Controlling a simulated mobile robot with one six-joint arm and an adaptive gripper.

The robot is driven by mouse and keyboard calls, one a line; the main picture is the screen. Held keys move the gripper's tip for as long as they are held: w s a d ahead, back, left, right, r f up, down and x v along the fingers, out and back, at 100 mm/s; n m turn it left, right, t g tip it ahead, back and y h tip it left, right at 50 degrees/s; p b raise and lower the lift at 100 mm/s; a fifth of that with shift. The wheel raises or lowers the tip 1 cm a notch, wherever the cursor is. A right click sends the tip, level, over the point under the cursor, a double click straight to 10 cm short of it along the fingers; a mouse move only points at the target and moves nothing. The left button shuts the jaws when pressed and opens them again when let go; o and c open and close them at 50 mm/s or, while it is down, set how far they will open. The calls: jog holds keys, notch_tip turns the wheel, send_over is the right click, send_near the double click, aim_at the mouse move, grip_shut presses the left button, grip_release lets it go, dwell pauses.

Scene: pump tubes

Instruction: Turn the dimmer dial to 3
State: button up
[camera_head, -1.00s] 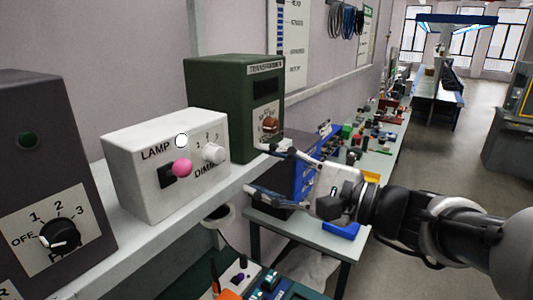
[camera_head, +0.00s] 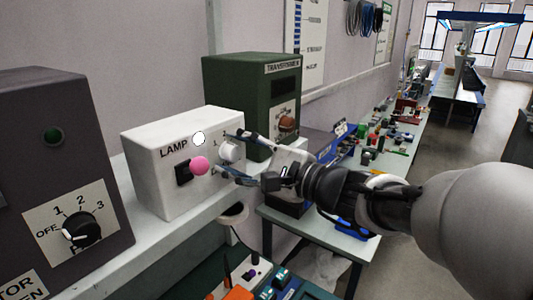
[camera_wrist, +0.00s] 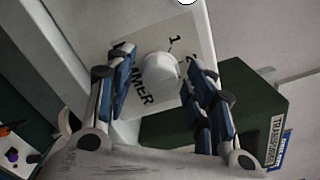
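The white dimmer dial (camera_head: 230,150) is on the front of the white lamp box (camera_head: 150,165), right of a pink ball-shaped knob (camera_head: 200,165) and a black switch (camera_head: 183,174). In the wrist view the dial (camera_wrist: 160,70) sits between the fingers, on a label with "1", "2" and part of the word "DIMMER". My gripper (camera_wrist: 165,85) is open, with one finger on each side of the dial. Gaps show between the fingers and the dial. In the head view my gripper (camera_head: 231,154) covers most of the label. The dial's setting cannot be read.
A dark box with a black rotary knob (camera_head: 80,229) stands left on the same shelf (camera_head: 180,235). A green transformer box (camera_head: 235,95) with a brown knob (camera_head: 288,123) stands close behind on the right. A workbench with tools lies below.

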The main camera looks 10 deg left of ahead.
jog(key=c, duration=1)
jog(key=m, duration=0.4)
jog(key=shift+m+p, duration=0.3)
jog(key=shift+p, duration=0.1)
jog(key=shift+m+p, duration=0.85)
jog(key=shift+m, duration=1.35)
jog(key=o, duration=1.1)
